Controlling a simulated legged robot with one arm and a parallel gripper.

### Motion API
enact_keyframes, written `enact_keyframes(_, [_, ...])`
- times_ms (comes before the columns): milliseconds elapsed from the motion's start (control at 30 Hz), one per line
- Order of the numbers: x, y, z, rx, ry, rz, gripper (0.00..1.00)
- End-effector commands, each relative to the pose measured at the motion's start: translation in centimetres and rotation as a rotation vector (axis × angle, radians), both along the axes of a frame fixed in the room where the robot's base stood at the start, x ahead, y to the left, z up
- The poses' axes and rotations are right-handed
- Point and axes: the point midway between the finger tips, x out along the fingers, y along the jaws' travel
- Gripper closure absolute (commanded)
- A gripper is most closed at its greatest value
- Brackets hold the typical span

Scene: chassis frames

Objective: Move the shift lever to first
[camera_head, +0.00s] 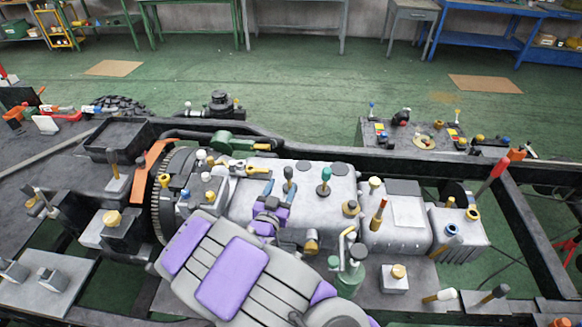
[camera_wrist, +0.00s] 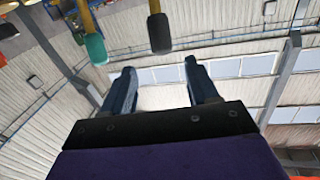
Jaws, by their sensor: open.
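The grey gearbox housing (camera_head: 310,205) lies across the middle of the chassis in the head view. A lever with an orange handle (camera_head: 379,212) stands further right. I cannot tell which is the shift lever. My gripper (camera_head: 263,200) is low over the left part of the housing, left of these levers. In the wrist view my gripper (camera_wrist: 161,84) is open, with nothing between its fingers. A green-tipped lever (camera_wrist: 95,46) and a dark-tipped lever (camera_wrist: 159,32) show beyond the fingertips.
A long red-handled lever (camera_head: 491,179) stands at the right. A green bottle-like part (camera_head: 349,277) stands near my arm. Black frame rails (camera_head: 412,157) run behind. Green floor (camera_head: 270,75) is open beyond.

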Motion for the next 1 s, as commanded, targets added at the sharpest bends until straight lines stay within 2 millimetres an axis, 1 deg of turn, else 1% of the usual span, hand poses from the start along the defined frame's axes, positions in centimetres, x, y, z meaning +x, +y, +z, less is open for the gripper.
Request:
enact_keyframes(33, [0.7,-0.2,-0.1,-0.001,-0.001,-0.003,0.41])
enact_keyframes(200, [3.1,-0.7,-0.2,0.001,0.001,-0.003,0.41])
enact_keyframes(467, [6.6,-2.0,-0.1,0.003,0.001,-0.004,0.41])
enact_keyframes(600, [8.2,-2.2,-0.1,0.005,0.001,-0.002,0.41])
enact_keyframes(800, [9.7,-2.3,-0.2,-0.001,0.003,-0.001,0.41])
enact_keyframes(1000, [10.1,-2.2,-0.1,-0.002,0.003,0.000,0.41])
